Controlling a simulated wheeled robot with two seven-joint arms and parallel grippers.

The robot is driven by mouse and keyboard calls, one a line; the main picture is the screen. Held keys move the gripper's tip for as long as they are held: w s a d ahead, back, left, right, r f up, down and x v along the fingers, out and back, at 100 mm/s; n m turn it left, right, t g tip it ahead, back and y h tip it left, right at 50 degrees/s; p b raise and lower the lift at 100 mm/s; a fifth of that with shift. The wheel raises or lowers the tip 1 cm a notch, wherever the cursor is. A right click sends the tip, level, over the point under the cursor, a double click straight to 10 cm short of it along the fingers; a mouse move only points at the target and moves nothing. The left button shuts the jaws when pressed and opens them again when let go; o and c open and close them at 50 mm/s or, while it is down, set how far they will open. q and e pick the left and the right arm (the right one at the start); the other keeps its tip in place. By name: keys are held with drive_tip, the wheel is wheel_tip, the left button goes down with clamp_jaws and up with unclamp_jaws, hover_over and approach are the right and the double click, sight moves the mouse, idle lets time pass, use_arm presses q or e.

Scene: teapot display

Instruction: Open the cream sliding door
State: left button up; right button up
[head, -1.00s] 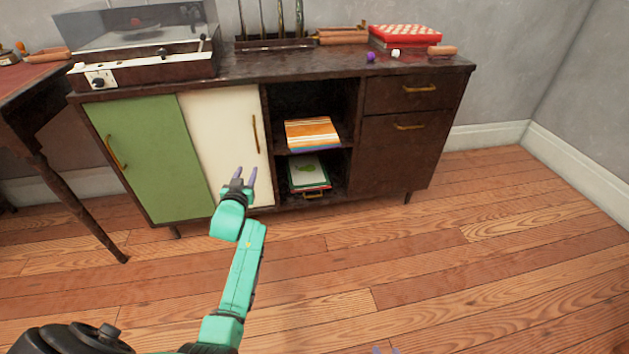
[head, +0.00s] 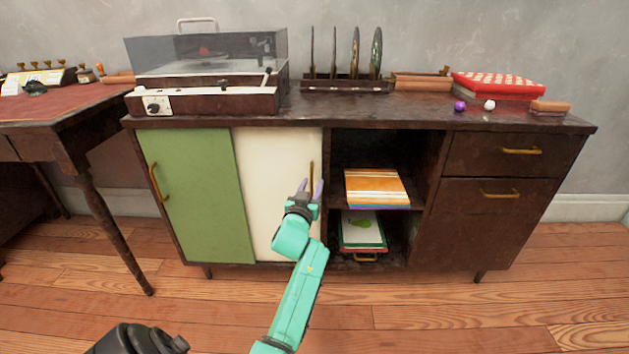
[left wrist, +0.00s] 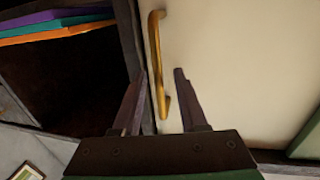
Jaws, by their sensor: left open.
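The cream sliding door (head: 272,185) is in the dark wooden cabinet, between the green door and the open shelves. It also fills much of the left wrist view (left wrist: 245,65). Its upright brass handle (head: 312,173) is near its right edge; in the left wrist view the handle (left wrist: 158,60) shows between my finger lines. My left gripper (head: 309,187) is open at the lower part of the handle, its fingers pointing up toward it. I cannot tell whether the fingers touch the handle. The left wrist view also shows my left gripper (left wrist: 158,80). My right gripper is not in view.
The green door (head: 200,195) has its own handle. Open shelves (head: 375,145) with books are right of the cream door; drawers (head: 500,170) are further right. A record player (head: 205,90) stands on top. A desk (head: 60,115) stands at left.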

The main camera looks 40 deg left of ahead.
use_arm(q)
drive_tip(key=shift+s+d+r, duration=0.1)
drive_tip(key=shift+s+r, duration=0.05)
drive_tip(key=shift+r, duration=0.05)
clamp_jaws()
idle(1.2)
